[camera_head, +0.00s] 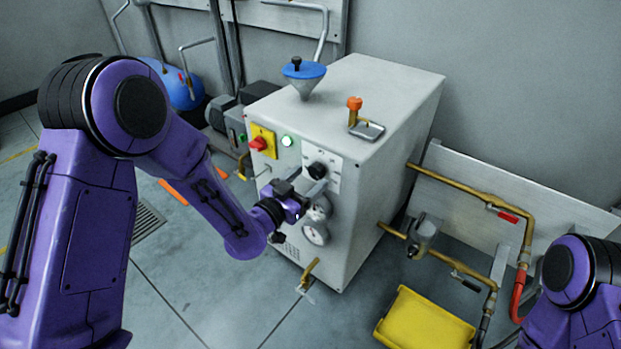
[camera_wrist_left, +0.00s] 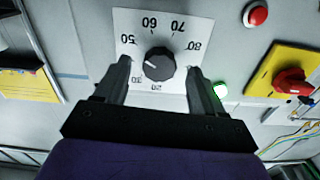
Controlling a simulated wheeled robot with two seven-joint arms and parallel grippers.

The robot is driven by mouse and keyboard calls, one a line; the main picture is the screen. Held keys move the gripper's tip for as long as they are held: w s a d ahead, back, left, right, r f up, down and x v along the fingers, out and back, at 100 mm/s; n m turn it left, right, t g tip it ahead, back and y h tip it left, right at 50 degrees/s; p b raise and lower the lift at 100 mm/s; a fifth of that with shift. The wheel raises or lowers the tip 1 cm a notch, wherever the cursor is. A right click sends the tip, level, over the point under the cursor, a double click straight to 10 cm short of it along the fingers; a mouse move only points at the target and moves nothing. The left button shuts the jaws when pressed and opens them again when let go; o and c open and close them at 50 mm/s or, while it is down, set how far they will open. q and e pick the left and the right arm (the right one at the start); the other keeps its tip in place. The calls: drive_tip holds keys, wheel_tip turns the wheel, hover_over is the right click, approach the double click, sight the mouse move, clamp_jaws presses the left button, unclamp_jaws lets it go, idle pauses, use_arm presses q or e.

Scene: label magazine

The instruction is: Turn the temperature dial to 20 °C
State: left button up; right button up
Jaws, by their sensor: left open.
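The temperature dial is a black round knob (camera_wrist_left: 160,64) on a white scale plate (camera_wrist_left: 122,20) on the front of the pale machine; in the head view the knob (camera_head: 317,170) shows near the upper right of that front. The numbers 50, 60, 70, 80 and 20 can be read in the wrist view; others are hidden by my finger. A small pale mark on the knob faces left, toward the hidden part of the scale. My left gripper (camera_head: 303,186) is open, its fingers (camera_wrist_left: 160,68) on either side of the knob with gaps. My right gripper is not in view.
A red switch on a yellow plate (camera_head: 262,141) and a green-white lamp (camera_head: 287,140) sit left of the dial. A gauge (camera_head: 315,233) is below it. Brass pipes (camera_head: 480,184) run at the right above a yellow bin (camera_head: 425,322). A blue funnel (camera_head: 304,71) stands on top.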

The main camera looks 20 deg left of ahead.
use_arm(q)
drive_tip(key=shift+x, duration=0.9)
drive_tip(key=c, duration=1.1)
drive_tip(key=shift+o, duration=0.2)
